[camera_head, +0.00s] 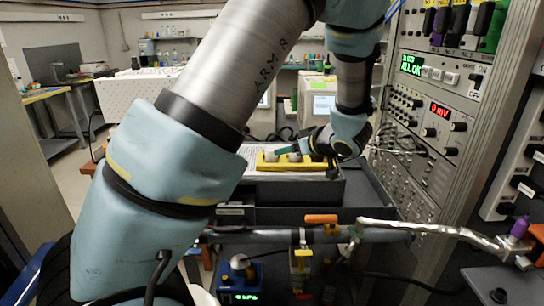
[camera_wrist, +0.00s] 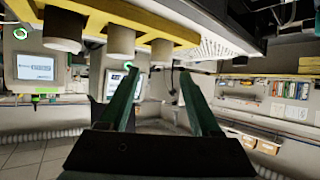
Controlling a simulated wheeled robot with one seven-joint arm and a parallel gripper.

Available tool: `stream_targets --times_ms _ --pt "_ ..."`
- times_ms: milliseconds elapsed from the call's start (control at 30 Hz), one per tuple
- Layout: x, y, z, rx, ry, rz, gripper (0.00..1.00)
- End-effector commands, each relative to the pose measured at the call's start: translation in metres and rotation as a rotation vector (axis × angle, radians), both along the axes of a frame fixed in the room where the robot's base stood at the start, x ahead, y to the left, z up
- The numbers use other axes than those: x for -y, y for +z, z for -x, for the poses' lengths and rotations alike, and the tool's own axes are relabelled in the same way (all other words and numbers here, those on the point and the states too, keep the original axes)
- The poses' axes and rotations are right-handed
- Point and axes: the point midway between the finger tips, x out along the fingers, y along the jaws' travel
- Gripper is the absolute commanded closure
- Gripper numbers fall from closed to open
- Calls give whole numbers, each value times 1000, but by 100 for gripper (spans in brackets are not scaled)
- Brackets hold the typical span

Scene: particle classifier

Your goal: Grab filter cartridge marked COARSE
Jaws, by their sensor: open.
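A yellow rack (camera_head: 268,166) holds a row of pale, round-ended cartridges (camera_head: 271,157) on a white-topped box. The rack also shows along the top of the wrist view (camera_wrist: 150,33), with three cartridges projecting downward in the picture: one at left (camera_wrist: 62,30), a middle one (camera_wrist: 121,42) and a smaller, farther one (camera_wrist: 161,52). No COARSE marking can be read in either view. My gripper (camera_wrist: 157,76) is open and empty, its two green fingers apart. The middle cartridge lies by the left fingertip and the farther one between the tips in the picture; contact cannot be told.
The box stands on a dark bench, with a pipe with an orange handle (camera_head: 321,218) in front. A blue gauge unit (camera_head: 240,273) sits below the pipe. A tall instrument rack (camera_head: 440,110) closes off the right side. My arm hides much of the middle.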

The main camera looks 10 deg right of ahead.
Motion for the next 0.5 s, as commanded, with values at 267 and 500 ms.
stream_targets --times_ms 267,500 --pt "-9 -10 -21 0 -1 0 36" --pt "-24 -21 -49 -1 0 0 36"
